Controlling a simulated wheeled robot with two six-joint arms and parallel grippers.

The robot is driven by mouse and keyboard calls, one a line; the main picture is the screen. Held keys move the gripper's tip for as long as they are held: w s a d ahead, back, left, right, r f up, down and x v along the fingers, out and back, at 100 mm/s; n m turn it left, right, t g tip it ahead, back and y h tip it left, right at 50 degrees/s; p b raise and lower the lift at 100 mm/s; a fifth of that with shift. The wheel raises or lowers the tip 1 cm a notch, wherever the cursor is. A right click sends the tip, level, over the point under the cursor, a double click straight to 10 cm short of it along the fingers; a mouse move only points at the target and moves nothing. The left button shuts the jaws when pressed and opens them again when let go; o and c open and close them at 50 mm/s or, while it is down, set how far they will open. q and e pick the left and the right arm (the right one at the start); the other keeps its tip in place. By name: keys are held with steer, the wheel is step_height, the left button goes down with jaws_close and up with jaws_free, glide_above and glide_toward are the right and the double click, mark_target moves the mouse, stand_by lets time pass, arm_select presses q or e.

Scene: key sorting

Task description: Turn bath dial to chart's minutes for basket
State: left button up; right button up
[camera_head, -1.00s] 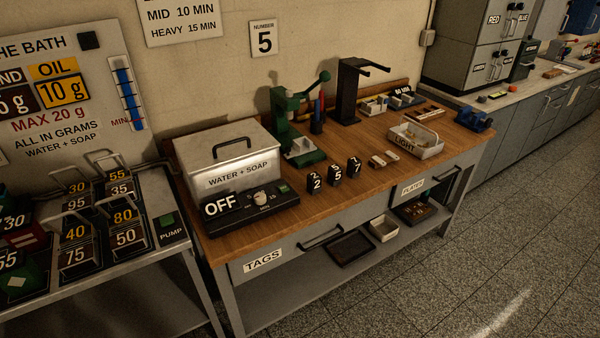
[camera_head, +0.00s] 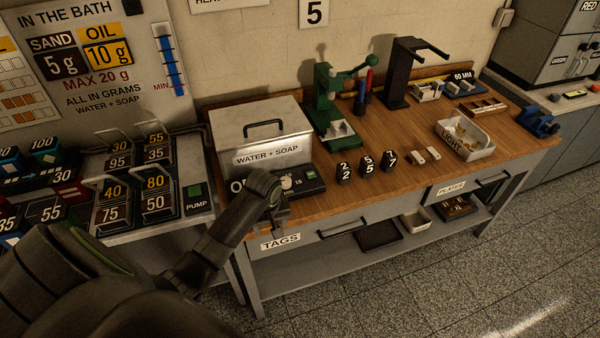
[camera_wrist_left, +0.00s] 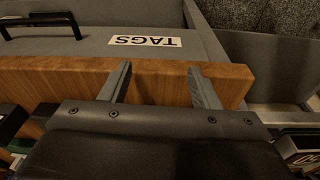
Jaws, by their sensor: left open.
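The bath is a metal box (camera_head: 262,130) labelled WATER + SOAP, with a lid and dark handle. Its black control panel (camera_head: 312,184) sits in front, with a pale dial knob (camera_head: 285,184) partly behind my left gripper (camera_head: 279,226). The panel's display is mostly covered, so its reading is hidden now. My left gripper is open and empty in front of the panel, by the table's front edge. Its two fingers (camera_wrist_left: 160,84) are apart in the left wrist view, over the wooden edge. The white basket (camera_head: 480,153) labelled LIGHT stands at the right. The wall chart (camera_head: 226,3) is almost wholly cropped.
Black number blocks (camera_head: 366,166) stand right of the panel on the wooden table (camera_head: 395,190). A green press (camera_head: 332,115) and black stand (camera_head: 397,75) are behind. Weights (camera_head: 112,203) and a PUMP button (camera_head: 195,191) are at the left. The TAGS drawer (camera_head: 300,240) is below.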

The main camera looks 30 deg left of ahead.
arm_select(q)
steer(key=w+a+r+n, duration=0.3)
steer(key=w+r+n, duration=0.2)
steer(key=w+r, duration=0.5)
step_height(320, 180, up, 10)
steer(key=n+g+h+p, duration=0.1)
steer(key=n, duration=0.4)
glide_above(285, 180)
step_height(285, 180, down, 16)
steer(key=shift+r, duration=0.1)
steer(key=shift+f, duration=0.7)
steer(key=c, duration=1)
